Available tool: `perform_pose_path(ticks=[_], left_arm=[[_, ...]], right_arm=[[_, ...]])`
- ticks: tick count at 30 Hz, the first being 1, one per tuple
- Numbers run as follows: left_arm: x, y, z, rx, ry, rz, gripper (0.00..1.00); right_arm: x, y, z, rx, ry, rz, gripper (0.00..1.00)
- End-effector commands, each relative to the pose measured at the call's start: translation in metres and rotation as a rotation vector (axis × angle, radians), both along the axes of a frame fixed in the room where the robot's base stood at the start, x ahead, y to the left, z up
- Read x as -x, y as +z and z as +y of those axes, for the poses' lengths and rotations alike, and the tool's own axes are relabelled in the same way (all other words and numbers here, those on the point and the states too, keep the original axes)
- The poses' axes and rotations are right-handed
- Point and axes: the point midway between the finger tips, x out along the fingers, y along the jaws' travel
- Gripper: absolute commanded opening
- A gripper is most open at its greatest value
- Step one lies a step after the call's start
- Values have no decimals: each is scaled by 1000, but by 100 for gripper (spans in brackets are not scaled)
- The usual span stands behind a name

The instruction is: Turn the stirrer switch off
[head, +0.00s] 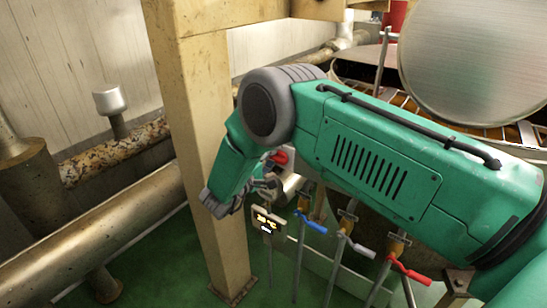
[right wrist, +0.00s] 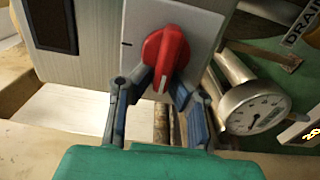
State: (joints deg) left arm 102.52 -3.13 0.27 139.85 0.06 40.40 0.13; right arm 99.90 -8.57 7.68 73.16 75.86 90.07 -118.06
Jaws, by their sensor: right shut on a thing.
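The stirrer switch is a red rotary knob (right wrist: 165,52) on a pale grey switch box (right wrist: 205,28) in the right wrist view. Its grip stands nearly upright, with a white line at its lower end and a dark mark to its left on the plate. My right gripper (right wrist: 160,84) has its two fingers on either side of the knob's lower part, shut on it. In the head view a bit of the red knob (head: 281,157) shows behind my green right arm, and my right gripper (head: 268,184) is partly hidden there. My left gripper is in neither view.
A round gauge (right wrist: 255,112) sits close to the right of the fingers. A small lit display (head: 267,222) and valves with blue (head: 312,223), white and red (head: 410,270) handles stand below the arm. A beige post (head: 205,130) rises left of the gripper.

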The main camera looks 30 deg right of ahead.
Motion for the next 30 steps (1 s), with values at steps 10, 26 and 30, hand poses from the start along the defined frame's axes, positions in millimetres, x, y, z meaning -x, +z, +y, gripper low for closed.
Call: perform_pose_path(ticks=[10,26,30], left_arm=[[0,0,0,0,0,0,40],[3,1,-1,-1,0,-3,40],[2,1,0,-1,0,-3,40]], right_arm=[[-1,-5,7,-11,16,9,18],[6,-3,14,-9,7,3,32],[16,-3,42,-7,11,4,32]])
